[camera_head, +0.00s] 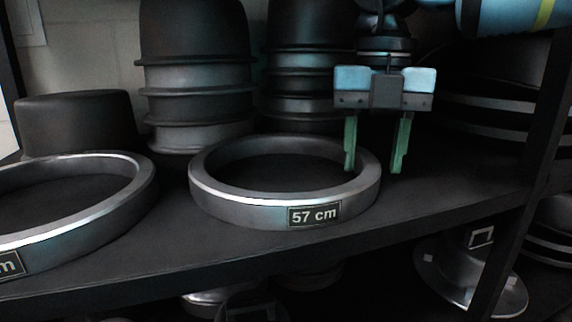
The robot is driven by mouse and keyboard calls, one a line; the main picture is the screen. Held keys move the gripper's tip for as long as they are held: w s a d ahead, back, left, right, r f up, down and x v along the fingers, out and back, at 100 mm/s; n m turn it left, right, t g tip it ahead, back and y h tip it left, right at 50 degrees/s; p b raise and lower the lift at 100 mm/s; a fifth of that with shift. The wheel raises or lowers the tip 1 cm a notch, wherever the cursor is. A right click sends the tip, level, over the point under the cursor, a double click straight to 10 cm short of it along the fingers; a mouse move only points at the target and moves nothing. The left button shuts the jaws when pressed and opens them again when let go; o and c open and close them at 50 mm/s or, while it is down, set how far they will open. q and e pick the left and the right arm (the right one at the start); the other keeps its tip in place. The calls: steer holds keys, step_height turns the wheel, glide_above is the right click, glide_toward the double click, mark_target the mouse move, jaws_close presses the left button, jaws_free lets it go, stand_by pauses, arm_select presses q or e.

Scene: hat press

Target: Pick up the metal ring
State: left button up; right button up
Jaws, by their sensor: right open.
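A metal ring (240,208) with a "57 cm" label on its front lies flat in the middle of the dark shelf. A second metal ring (95,232) lies at the left, cut off by the picture edge, with its label partly showing. My right gripper (377,160) points down with its two green fingers apart. One finger shows in front of the inner right side of the 57 cm ring and the other just outside its right edge. I cannot tell whether either finger touches the ring. My left gripper is not in view.
Stacks of dark hat forms (200,85) stand behind the rings, with a lower dark block (75,125) at the left. A dark upright post (525,180) stands at the right. The shelf (440,205) is clear right of the ring. More metal pieces show below.

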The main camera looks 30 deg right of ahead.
jaws_close()
stand_by(0.4)
steer(key=shift+d+r, duration=0.1)
steer(key=shift+r, duration=0.05)
